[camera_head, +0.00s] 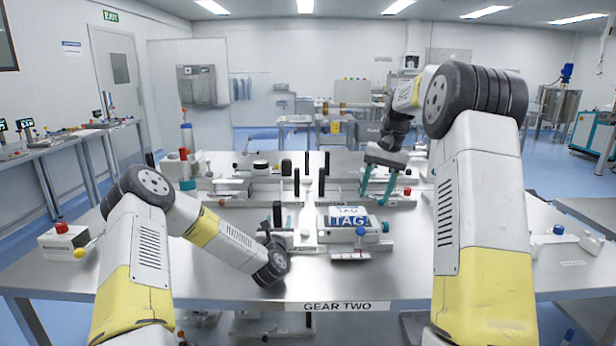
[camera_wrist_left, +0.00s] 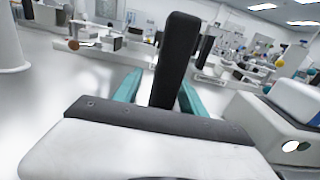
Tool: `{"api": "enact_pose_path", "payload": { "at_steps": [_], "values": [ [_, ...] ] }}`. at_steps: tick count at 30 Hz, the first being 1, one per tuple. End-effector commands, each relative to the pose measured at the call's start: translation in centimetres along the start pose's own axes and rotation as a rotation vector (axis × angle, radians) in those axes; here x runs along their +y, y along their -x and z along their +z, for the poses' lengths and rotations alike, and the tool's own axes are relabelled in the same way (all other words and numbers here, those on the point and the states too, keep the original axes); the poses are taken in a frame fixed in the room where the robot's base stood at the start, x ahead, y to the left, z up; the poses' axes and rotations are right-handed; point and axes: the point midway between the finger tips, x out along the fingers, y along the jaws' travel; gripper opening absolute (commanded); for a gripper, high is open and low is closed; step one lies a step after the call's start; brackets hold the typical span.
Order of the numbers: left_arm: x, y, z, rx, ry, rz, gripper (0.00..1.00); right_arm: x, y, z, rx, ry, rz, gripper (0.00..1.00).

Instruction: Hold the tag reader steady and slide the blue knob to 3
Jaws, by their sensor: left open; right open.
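The tag reader (camera_head: 348,218), a white box with a blue TAG label, sits on the table right of centre in the head view. A round blue knob (camera_head: 360,231) shows at its front, above a small pale plate (camera_head: 350,256) whose marks are too small to read. My left gripper (camera_wrist_left: 158,92) is open, low and left of the reader. A black upright bar stands between or just beyond its teal fingers; I cannot tell which. My left arm partly hides this gripper in the head view. My right gripper (camera_head: 378,182) is open and empty, fingers down, above and behind the reader.
Several black posts (camera_head: 297,183) stand behind the reader. A box with a red button (camera_head: 62,240) is at left, and another blue knob (camera_head: 558,229) is at far right.

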Motion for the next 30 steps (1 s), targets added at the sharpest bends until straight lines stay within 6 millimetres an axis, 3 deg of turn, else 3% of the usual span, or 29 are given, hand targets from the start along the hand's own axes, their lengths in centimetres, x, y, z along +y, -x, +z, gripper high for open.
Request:
{"api": "enact_pose_path", "payload": {
  "at_steps": [15,21,30],
  "values": [
    [-0.1,9.7,0.1,-0.001,0.002,-0.004,0.49,0.0,0.0,0.0,0.0,0.0,0.0,0.5],
    [-0.1,11.2,0.2,-0.004,0.002,-0.002,0.49,0.0,0.0,0.0,0.0,0.0,0.0,0.5],
    [-0.1,11.3,0.2,-0.004,0.001,-0.002,0.49,0.0,0.0,0.0,0.0,0.0,0.0,0.5]
  ]
}}
